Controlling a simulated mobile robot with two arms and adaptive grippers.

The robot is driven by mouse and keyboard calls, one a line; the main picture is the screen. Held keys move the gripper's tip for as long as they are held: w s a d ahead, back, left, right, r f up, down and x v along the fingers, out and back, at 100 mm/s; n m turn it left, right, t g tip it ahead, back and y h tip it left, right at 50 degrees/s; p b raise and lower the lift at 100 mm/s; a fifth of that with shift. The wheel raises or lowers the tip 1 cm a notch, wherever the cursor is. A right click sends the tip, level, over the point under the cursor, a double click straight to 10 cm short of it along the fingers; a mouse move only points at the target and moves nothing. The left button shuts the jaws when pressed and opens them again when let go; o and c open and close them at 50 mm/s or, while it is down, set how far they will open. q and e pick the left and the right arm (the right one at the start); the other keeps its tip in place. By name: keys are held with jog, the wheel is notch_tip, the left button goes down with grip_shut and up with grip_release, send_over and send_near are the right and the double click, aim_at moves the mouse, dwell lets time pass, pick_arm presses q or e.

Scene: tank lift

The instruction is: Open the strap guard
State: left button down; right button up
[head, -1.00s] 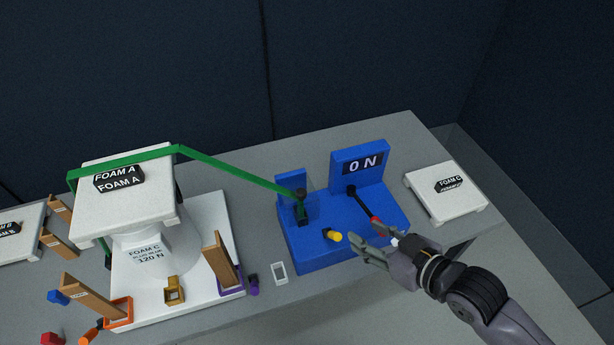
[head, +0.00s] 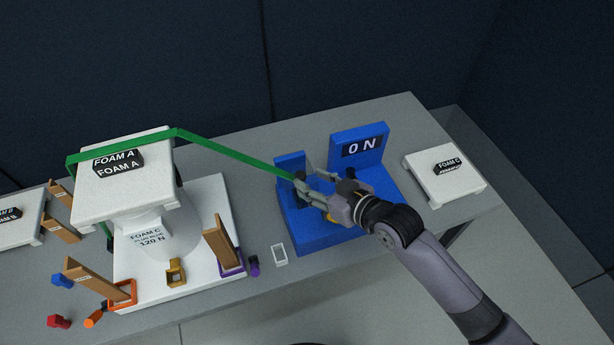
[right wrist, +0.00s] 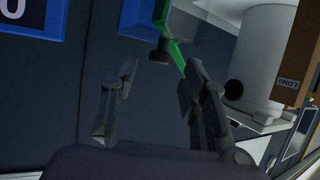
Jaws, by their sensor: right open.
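A blue tensioner box (head: 305,241) stands on the table, with an upright panel reading "0 N" (head: 362,148). A green strap (head: 235,156) runs down from the white platform to the box's left side. My right gripper (head: 312,180) is open over the box, its fingers by the strap's lower end. In the right wrist view the open fingers (right wrist: 160,78) have nothing between them; the strap (right wrist: 172,45) and a dark knob lie just beyond. I cannot clearly make out the strap guard; the gripper covers much of that area. My left gripper is not in view.
A FOAM C platform (head: 440,187) is at right. Wooden wedges, coloured clamps and a small white frame (head: 279,254) lie near the front edge.

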aim_at(303, 177)
jog(key=shift+x, duration=1.55)
grip_shut()
